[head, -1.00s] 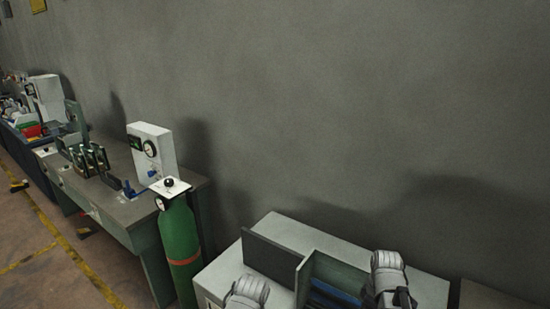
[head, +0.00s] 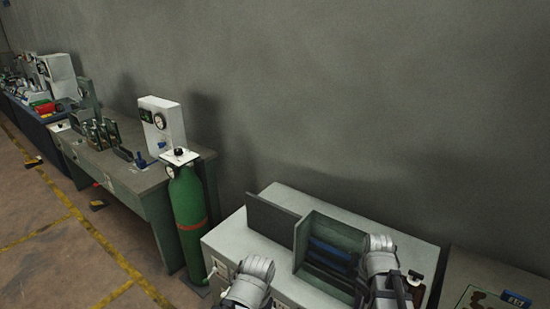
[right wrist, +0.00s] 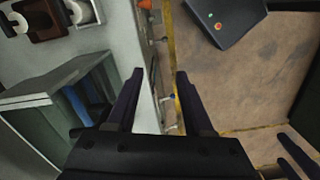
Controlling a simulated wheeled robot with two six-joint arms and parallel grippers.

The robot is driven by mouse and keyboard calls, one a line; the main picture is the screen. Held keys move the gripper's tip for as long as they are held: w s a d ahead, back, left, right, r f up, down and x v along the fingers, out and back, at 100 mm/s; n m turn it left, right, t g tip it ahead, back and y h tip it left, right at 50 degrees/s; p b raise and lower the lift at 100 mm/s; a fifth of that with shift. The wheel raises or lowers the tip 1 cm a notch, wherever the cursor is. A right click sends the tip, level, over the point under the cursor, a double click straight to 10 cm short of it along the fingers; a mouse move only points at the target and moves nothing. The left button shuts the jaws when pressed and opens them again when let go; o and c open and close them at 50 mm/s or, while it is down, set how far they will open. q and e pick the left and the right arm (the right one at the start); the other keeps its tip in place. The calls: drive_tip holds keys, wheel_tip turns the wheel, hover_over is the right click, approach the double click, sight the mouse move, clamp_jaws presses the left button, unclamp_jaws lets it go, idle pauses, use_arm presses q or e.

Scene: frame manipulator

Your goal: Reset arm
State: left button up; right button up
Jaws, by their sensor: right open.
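My right gripper (right wrist: 158,76) is open and empty in the right wrist view, its two dark fingers apart above the edge of a light grey cabinet and the floor. My right arm (head: 379,262) shows in the head view at the lower right, over the cabinet top (head: 232,238). My left arm (head: 252,282) shows at the bottom centre, in front of the cabinet. The left gripper itself is not visible. The cabinet has an open green-framed recess (head: 316,232) with blue parts inside, which also shows in the right wrist view (right wrist: 62,95).
A green gas cylinder (head: 188,212) stands left of the cabinet. A workbench (head: 135,182) with a white gauge box (head: 163,122) is beyond it. A grey wall is behind. A dark panel with red and green buttons (right wrist: 225,18) stands over brown floor (right wrist: 240,85).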

drive_tip(key=s+a+f+m+b, duration=0.1)
drive_tip(key=s+a+f+b, duration=0.1)
drive_tip(key=a, duration=0.4)
drive_tip(key=s+a+f+m+b, duration=0.1)
drive_tip(key=s+a+f+b, duration=0.1)
drive_tip(key=a+f+b, duration=0.3)
drive_tip(key=s+a+f+m+h+b, duration=0.1)
drive_tip(key=s+a+f+m+b, duration=0.1)
drive_tip(key=a, duration=0.5)
wheel_tip(320, 180, down, 3)
drive_tip(key=shift+s+a+r+b, duration=0.25)
drive_tip(key=shift+s+b, duration=0.2)
drive_tip(key=shift+b, duration=0.7)
